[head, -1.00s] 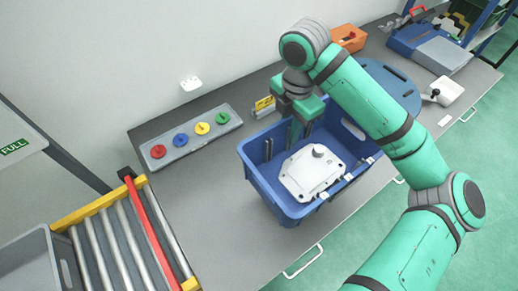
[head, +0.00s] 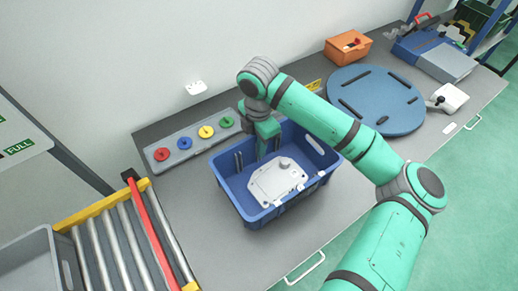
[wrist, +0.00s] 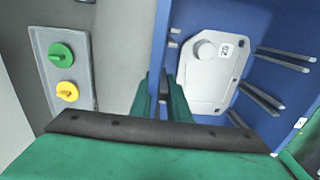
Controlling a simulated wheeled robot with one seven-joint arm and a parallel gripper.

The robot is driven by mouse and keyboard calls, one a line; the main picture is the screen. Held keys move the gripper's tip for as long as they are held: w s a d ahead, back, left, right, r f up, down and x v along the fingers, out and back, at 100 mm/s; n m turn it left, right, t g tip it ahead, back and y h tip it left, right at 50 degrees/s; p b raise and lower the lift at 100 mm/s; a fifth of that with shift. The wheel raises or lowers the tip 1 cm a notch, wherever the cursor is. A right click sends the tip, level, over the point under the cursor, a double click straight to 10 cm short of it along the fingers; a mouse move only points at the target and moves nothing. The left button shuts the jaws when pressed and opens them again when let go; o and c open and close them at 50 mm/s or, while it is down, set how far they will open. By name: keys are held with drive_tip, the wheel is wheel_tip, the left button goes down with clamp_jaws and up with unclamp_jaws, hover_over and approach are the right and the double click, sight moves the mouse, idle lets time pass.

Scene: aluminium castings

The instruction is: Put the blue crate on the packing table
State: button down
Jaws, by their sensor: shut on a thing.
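The blue crate (head: 228,191) is over the grey table (head: 185,215), right of the roller conveyor. It looks level and low, but I cannot tell whether its bottom touches the tabletop. A pale metal casting (head: 277,181) lies inside it, also seen in the wrist view (wrist: 210,75). My gripper (head: 262,148) points down at the crate's back side. In the wrist view my gripper (wrist: 163,92) is shut on the crate's wall, with the crate interior (wrist: 255,25) to the right. The fingertips are partly hidden.
A grey strip with coloured knobs (head: 192,142) lies behind and left of the crate. A roller conveyor (head: 125,245) with a red bar is at left. A round blue board (head: 375,98) and an orange box (head: 348,47) stand to the right. Table front is clear.

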wheel_tip(320, 180, down, 2)
drive_tip(key=shift+f, duration=0.1)
drive_tip(key=shift+d, duration=0.1)
drive_tip(key=c, duration=1.7)
unclamp_jaws()
drive_tip(key=shift+s+f, duration=0.1)
wheel_tip(320, 180, up, 12)
drive_tip(key=shift+r, duration=0.15)
